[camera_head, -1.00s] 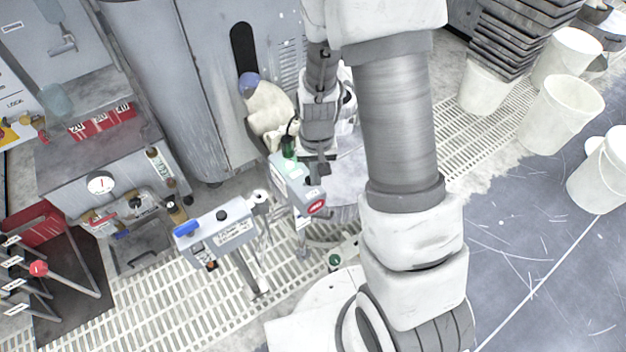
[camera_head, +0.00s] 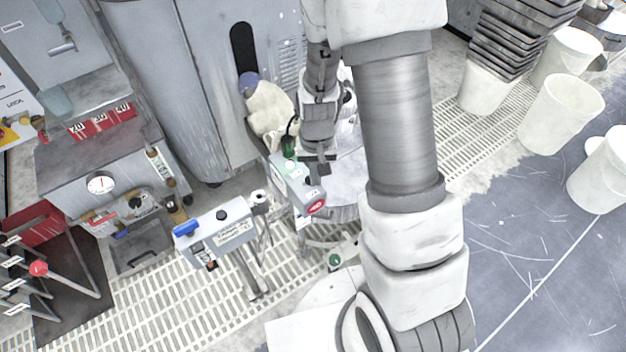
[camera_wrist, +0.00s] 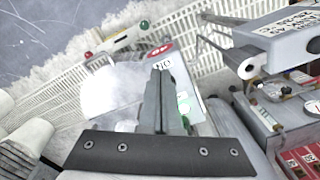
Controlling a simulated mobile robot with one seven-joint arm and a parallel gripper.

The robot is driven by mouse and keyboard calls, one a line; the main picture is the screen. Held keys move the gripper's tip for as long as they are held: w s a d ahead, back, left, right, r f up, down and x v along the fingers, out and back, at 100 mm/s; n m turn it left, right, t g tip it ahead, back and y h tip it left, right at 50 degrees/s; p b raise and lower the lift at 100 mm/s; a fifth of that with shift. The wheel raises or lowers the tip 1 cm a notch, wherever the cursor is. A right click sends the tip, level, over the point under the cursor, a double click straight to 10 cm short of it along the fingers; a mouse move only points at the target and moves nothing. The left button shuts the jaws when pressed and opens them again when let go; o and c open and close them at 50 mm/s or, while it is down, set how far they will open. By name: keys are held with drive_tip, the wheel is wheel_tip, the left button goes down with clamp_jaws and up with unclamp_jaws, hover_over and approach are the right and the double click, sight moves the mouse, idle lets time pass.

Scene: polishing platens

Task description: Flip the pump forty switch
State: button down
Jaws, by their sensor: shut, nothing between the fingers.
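A grey control box (camera_head: 297,188) with a red oval label (camera_head: 317,206) on its near end stands on a post in the middle of the head view. A green lamp (camera_head: 289,147) is at its far end. In the wrist view the red oval label (camera_wrist: 160,50) shows just beyond the fingertips, with a small lettered tag beside it. My gripper (camera_head: 320,167) is shut and empty, fingers pointing down close over the box top. It also shows in the wrist view (camera_wrist: 159,78). The fingers cover part of the box top, and I cannot tell whether they touch the switch.
Another grey box (camera_head: 217,236) with a blue handle stands to the left. White buckets (camera_head: 560,112) stand at the right. White grating (camera_head: 130,300) covers part of the floor.

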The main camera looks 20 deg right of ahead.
drive_tip(key=shift+f+b, duration=1.7)
drive_tip(key=shift+f, duration=0.45)
idle(0.7)
wheel_tip(320, 180, up, 7)
drive_tip(key=p, duration=0.6)
idle(0.6)
wheel_tip(320, 180, up, 18)
drive_tip(key=s+n+t, duration=0.1)
drive_tip(key=s+t, duration=0.2)
drive_tip(key=s+r+n+t, duration=0.1)
drive_tip(key=s+r+t, duration=0.2)
drive_tip(key=s+r, duration=0.8)
wheel_tip(320, 180, up, 18)
drive_tip(key=p, duration=1.7)
drive_tip(key=shift+f, duration=0.2)
